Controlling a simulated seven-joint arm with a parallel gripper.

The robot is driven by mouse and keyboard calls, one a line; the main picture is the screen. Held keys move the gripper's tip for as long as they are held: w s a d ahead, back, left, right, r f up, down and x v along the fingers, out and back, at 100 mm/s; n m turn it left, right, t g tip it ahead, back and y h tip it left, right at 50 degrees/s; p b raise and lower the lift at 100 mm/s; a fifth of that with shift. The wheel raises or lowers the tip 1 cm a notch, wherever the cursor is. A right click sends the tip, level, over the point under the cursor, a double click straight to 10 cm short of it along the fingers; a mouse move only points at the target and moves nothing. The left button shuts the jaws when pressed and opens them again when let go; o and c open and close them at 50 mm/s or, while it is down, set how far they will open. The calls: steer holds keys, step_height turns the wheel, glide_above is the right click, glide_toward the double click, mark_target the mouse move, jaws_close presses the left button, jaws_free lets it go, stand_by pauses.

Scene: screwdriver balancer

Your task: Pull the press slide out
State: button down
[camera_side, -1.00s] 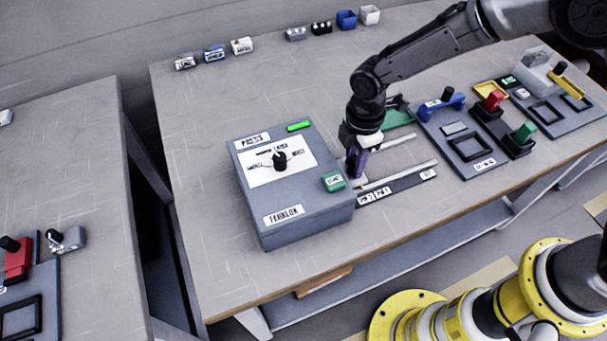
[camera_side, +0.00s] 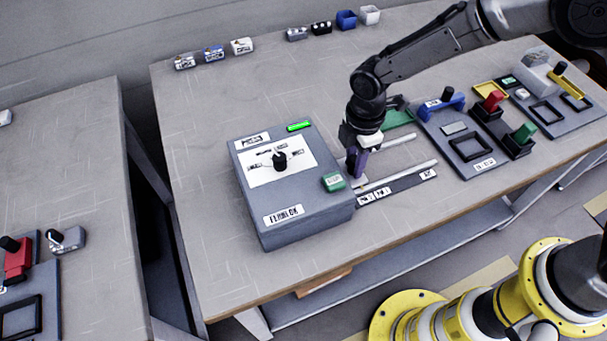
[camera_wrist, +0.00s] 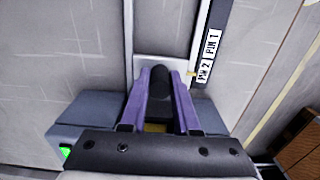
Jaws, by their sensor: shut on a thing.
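The press (camera_side: 295,215) is a grey box with a white dial panel and a green button, on the table's near side. The press slide (camera_wrist: 144,66) is a pale plate at the press's edge, between two light rails (camera_side: 400,174). A black upright knob (camera_wrist: 160,76) stands on it. My gripper (camera_side: 357,165) has purple fingers, pointing down right beside the press. In the wrist view its fingers (camera_wrist: 160,92) are shut on the knob from both sides. The side view hides most of the slide and knob behind the fingers.
A black strip with white labels (camera_side: 397,187) runs along the near rail. A green fixture (camera_side: 398,117) and a grey panel with a blue handle (camera_side: 440,104) stand farther right. Several small items line the back edge. The rails ahead of the slide look clear.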

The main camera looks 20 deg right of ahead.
steer(key=shift+d, duration=8.2)
steer(key=c, duration=0.6)
jaws_free()
steer(key=shift+o, duration=0.2)
step_height(320, 180, up, 7)
